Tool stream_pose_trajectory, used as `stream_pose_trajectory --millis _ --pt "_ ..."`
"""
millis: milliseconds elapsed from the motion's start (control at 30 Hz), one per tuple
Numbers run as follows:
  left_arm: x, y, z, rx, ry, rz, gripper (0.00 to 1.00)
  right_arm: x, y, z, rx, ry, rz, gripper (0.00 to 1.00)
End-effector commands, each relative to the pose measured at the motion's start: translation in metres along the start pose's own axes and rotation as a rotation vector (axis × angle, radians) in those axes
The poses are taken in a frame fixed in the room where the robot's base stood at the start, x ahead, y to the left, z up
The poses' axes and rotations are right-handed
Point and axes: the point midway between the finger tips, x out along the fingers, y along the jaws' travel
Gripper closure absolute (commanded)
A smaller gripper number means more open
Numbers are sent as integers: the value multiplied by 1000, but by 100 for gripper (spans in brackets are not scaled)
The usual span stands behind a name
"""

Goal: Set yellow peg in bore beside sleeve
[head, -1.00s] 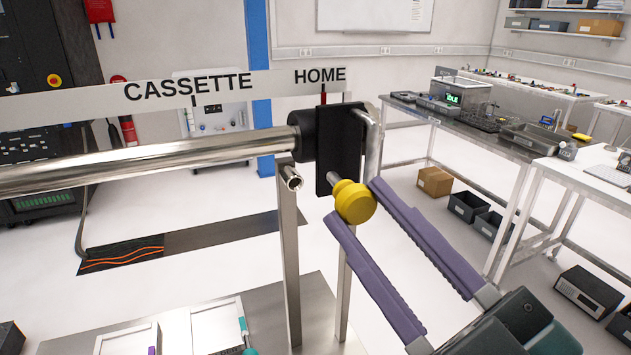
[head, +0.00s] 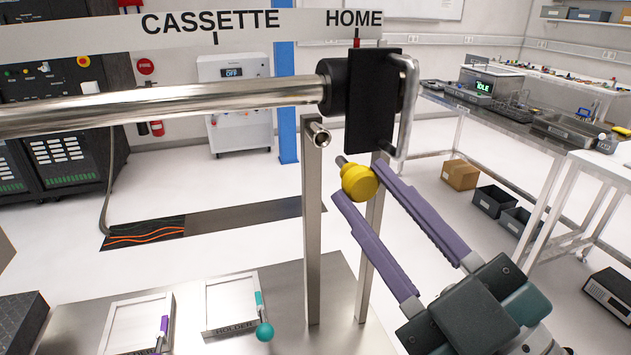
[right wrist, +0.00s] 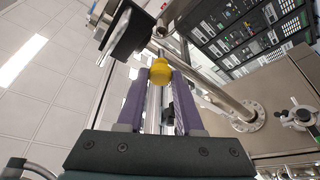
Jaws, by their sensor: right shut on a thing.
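The yellow peg (head: 359,182) has a round yellow head and a short metal pin that points up and left. My right gripper (head: 357,184) is shut on the yellow head between its purple fingers. The pin tip shows just below the black plate (head: 368,100) on the steel bar and to the right of the short metal sleeve (head: 320,135) on the post. In the right wrist view the yellow peg (right wrist: 160,72) sits between the fingertips, below the black plate (right wrist: 125,38). I cannot make out the bore's opening. My left gripper is not in view.
A long steel bar (head: 160,108) runs left from the black plate under a CASSETTE/HOME sign (head: 210,28). A steel post (head: 312,230) carries the sleeve. A bent handle (head: 408,105) projects right of the plate. Holders with small coloured handles (head: 232,305) lie below.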

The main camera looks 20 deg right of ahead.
Motion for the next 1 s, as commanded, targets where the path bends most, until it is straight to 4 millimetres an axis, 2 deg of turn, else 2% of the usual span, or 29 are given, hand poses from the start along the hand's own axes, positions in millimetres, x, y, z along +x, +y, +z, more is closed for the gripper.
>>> stream_pose_trajectory --millis 200,400,1000 --pt "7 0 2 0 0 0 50 20 -1 9 -1 2 1 100" --pt "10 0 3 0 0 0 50 32 0 13 0 1 0 100" --pt "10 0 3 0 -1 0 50 35 0 14 0 0 0 100"
